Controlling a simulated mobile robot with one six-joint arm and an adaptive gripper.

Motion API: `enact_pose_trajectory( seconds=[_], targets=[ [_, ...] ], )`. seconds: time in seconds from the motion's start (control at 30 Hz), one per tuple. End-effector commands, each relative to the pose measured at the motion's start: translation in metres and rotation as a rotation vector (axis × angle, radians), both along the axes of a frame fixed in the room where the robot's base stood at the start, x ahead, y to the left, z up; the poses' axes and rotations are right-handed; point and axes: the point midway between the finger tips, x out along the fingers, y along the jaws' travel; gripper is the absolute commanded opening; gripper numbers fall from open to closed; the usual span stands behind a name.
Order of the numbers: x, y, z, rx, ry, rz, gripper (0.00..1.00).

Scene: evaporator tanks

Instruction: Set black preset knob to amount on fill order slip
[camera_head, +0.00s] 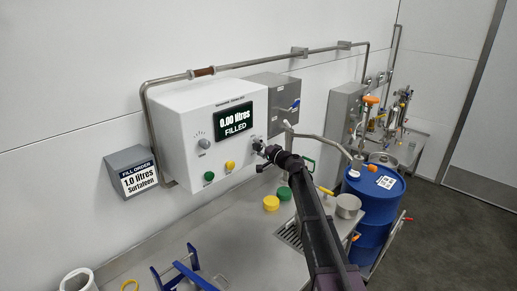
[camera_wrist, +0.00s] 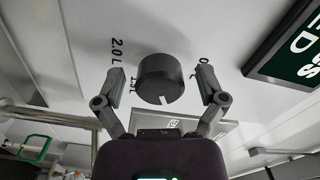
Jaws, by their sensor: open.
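The fill order slip (camera_head: 139,179) on a grey sloped holder reads "1.0 litres Surfafreen". The white control box (camera_head: 171,118) has a display (camera_head: 234,121) reading "0.00 litres FILLED". The black preset knob (camera_wrist: 161,80) sits between the open fingers of my gripper (camera_wrist: 160,75), with gaps visible on both sides. Its white pointer mark faces the bottom of the wrist view. A "2.0 L" label (camera_wrist: 116,50) is left of the knob; other scale labels are partly hidden. In the head view my gripper (camera_head: 267,151) is at the box's lower right and largely covers the knob.
The box also carries a grey knob (camera_head: 204,143), a green button (camera_head: 209,176) and a yellow button (camera_head: 230,166). A grey box (camera_head: 272,98) adjoins it on the right. Yellow and green caps lie on the steel counter below. A blue drum (camera_head: 374,200) stands at right.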

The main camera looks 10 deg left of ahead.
Motion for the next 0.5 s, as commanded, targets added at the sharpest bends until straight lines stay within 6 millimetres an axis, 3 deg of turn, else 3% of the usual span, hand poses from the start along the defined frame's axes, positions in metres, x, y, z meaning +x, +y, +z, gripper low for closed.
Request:
enact_pose_trajectory(
  seconds=[0.27,0.5],
  targets=[
    [-0.011,-0.014,0.0,0.0,0.0,-0.001,0.9],
    [-0.033,-0.04,0.0,-0.001,0.0,-0.001,0.9]
  ],
)
